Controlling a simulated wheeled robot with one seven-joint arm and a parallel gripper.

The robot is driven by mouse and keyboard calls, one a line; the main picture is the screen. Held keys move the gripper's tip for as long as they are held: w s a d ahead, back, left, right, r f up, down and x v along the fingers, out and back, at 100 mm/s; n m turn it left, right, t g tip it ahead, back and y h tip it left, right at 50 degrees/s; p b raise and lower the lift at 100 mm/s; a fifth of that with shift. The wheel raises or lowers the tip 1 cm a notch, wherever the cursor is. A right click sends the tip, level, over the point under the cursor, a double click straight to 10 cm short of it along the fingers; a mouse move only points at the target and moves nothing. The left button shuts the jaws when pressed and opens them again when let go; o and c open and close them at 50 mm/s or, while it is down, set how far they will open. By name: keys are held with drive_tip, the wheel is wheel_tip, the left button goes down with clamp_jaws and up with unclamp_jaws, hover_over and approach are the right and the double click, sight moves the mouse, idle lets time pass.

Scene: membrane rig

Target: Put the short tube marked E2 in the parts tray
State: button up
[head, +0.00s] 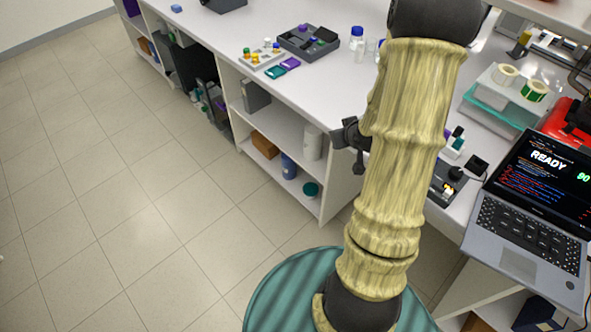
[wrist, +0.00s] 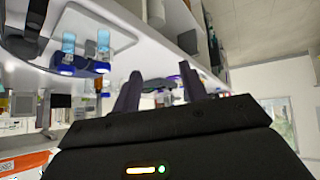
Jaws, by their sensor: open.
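I cannot make out a tube marked E2 in either view; no such label is legible. A dark grey compartment tray (head: 322,51) with small purple and green pieces stands on the far bench in the head view. I cannot tell whether it is the parts tray. My gripper (wrist: 161,90) is open in the wrist view, its two dark fingers apart with nothing held between them. Beyond the fingers are blurred bench items. In the head view my arm covers the middle of the bench.
A pale rack (head: 258,60) with yellow-topped pieces sits beside teal and purple blocks (head: 283,68). Blue-capped bottles (head: 356,39) stand farther right. A laptop (head: 530,210) and a teal-edged box (head: 498,108) are at right. The floor (head: 110,190) left of the bench is clear.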

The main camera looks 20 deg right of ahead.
drive_tip(key=s+a+r+g, duration=0.3)
drive_tip(key=s+a, duration=0.3)
drive_tip(key=a, duration=0.4)
drive_tip(key=s+a+r+g+y, duration=0.1)
drive_tip(key=s+a+r+g, duration=0.2)
drive_tip(key=a, duration=0.6)
drive_tip(key=s+r, duration=0.2)
drive_tip(key=s, duration=0.1)
drive_tip(key=shift+s+a+n+y, duration=0.3)
drive_tip(key=shift+s+a, duration=0.05)
drive_tip(key=shift+s, duration=0.05)
